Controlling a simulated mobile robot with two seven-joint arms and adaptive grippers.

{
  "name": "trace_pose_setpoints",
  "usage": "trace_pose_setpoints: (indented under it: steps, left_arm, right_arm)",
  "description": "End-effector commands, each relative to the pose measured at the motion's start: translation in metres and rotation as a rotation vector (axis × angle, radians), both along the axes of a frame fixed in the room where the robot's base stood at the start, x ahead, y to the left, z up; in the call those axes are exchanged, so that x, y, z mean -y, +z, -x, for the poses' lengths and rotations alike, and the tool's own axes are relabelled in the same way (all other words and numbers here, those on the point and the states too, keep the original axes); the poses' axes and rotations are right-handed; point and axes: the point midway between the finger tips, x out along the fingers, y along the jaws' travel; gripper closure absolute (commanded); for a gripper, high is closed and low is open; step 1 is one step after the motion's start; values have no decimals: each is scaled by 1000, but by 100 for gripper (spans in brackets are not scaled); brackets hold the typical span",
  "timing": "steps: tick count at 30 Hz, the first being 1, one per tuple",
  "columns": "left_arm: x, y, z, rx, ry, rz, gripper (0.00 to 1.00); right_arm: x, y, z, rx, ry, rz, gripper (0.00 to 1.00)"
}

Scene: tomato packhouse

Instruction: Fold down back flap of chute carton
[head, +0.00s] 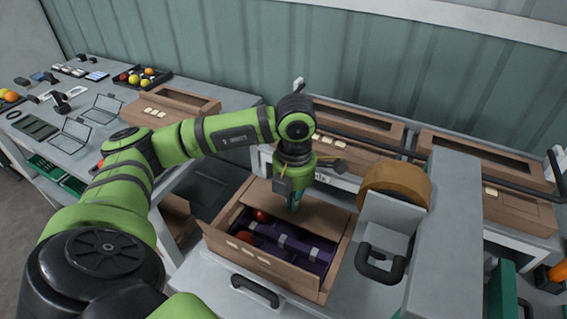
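The chute carton (262,267), brown cardboard with small white labels on its front, sits open-topped at the centre. Inside are a dark purple insert and red tomatoes (261,215). A brown panel (325,218) stands along the carton's far side; I cannot tell how much of it is back flap and how much is wall. My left gripper (294,207) points down at this far side, in front of the panel in the picture. Its fingers look narrow and close together from here; their gap and any contact are unclear. My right gripper is out of view.
A grey machine with a brown roller (395,183) and black handle stands close right of the carton. A bench (95,100) at left holds devices and a black fruit tray (142,77). A black handle (255,290) sits in front.

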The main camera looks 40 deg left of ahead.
Motion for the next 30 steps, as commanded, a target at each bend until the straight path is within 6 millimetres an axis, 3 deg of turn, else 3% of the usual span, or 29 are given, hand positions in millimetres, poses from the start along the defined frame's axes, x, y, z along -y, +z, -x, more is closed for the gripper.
trace_pose_setpoints:
  steps: [8,30]
  left_arm:
    - [0,10,0,1,0,-1,100]
    - [0,81,0,1,0,-1,100]
  right_arm:
    - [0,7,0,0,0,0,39]
    - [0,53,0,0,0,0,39]
